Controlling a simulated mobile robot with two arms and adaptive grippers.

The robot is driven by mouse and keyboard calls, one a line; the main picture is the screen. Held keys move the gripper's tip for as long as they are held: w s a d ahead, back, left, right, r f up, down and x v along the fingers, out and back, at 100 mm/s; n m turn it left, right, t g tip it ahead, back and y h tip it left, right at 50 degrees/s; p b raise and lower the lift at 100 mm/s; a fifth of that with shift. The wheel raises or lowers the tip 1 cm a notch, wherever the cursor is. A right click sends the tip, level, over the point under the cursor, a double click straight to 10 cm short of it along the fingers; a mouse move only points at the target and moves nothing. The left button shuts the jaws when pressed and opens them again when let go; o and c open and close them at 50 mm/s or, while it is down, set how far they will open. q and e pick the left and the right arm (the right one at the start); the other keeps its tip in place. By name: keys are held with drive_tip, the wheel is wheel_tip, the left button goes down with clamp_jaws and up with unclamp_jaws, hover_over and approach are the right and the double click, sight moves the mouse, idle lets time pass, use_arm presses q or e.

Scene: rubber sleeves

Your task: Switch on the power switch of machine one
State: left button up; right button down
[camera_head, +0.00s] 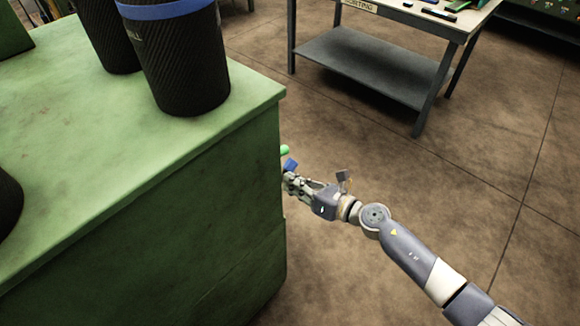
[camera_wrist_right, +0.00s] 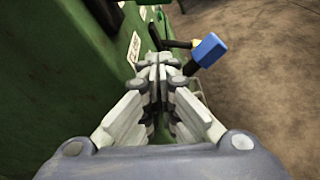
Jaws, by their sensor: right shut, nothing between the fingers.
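The green machine (camera_head: 170,225) fills the left of the head view. My right gripper (camera_head: 290,181) reaches in from the right to the machine's far right side. In the wrist view its fingers (camera_wrist_right: 162,70) are closed together and hold nothing. A switch lever with a blue end (camera_wrist_right: 209,50) stands just beyond and to the right of the fingertips; its blue end (camera_head: 290,165) also shows in the head view. I cannot tell whether the fingers touch it. A dark lever (camera_wrist_right: 170,43) lies just ahead of the fingertips. My left gripper is out of view.
A white label plate (camera_wrist_right: 134,50) is on the machine's side. A green knob (camera_head: 284,150) sticks out above the gripper. Black ribbed cylinders (camera_head: 186,70) stand on the machine top. A grey table (camera_head: 375,75) stands at the back. The brown floor (camera_head: 480,150) at right is clear.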

drive_tip(key=shift+w+a+r+p, duration=0.2)
drive_tip(key=shift+w+r+p, duration=0.4)
drive_tip(key=shift+r, duration=0.25)
drive_tip(key=shift+w+a+r+p, duration=0.15)
drive_tip(key=shift+w+r+p, duration=0.45)
drive_tip(key=shift+r, duration=0.2)
